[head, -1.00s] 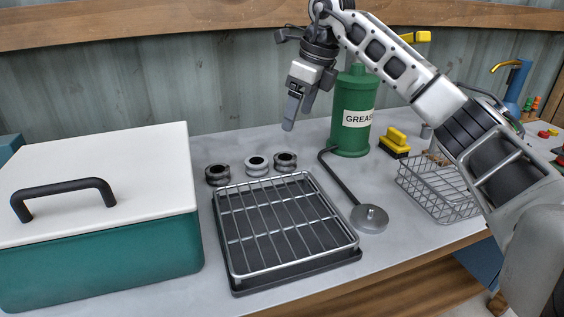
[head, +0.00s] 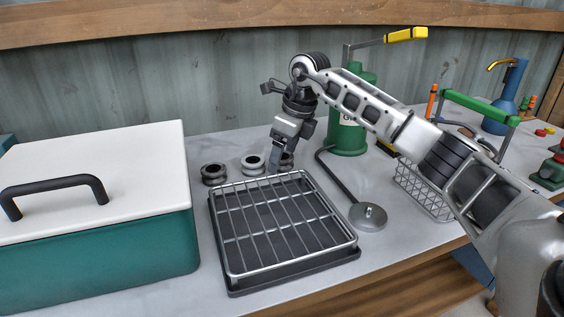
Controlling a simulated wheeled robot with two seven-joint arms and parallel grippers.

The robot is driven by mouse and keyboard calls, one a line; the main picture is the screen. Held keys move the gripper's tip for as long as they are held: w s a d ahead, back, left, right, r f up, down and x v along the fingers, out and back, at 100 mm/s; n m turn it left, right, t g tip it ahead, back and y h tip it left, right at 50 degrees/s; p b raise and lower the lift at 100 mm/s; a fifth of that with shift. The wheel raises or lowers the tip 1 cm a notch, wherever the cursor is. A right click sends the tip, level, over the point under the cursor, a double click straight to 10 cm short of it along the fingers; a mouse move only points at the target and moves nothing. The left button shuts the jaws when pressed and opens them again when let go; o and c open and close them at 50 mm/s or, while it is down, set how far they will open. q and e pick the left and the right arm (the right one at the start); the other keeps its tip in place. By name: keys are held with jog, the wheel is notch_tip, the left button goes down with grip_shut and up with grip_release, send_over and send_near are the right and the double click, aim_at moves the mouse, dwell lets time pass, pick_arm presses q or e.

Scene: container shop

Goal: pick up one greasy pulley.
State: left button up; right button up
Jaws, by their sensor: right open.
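Three pulleys stand in a row behind the wire rack. The left pulley (head: 214,174) is dark, the middle pulley (head: 252,165) is lighter grey, and the right pulley (head: 287,161) is dark and partly hidden by my right gripper. I cannot tell from here which of them are greasy. My right gripper (head: 277,163) is open and points down at the right pulley, close over or beside it. Whether its fingers touch the pulley is unclear. My left gripper is not in view.
A wire rack on a dark tray (head: 232,291) lies in front of the pulleys. A teal box with a white lid (head: 100,165) stands left. A green grease canister (head: 346,140), a round metal base (head: 368,217) and a wire basket (head: 424,192) are right.

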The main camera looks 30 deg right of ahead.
jog(key=c, duration=1.1)
jog(key=shift+r, duration=0.1)
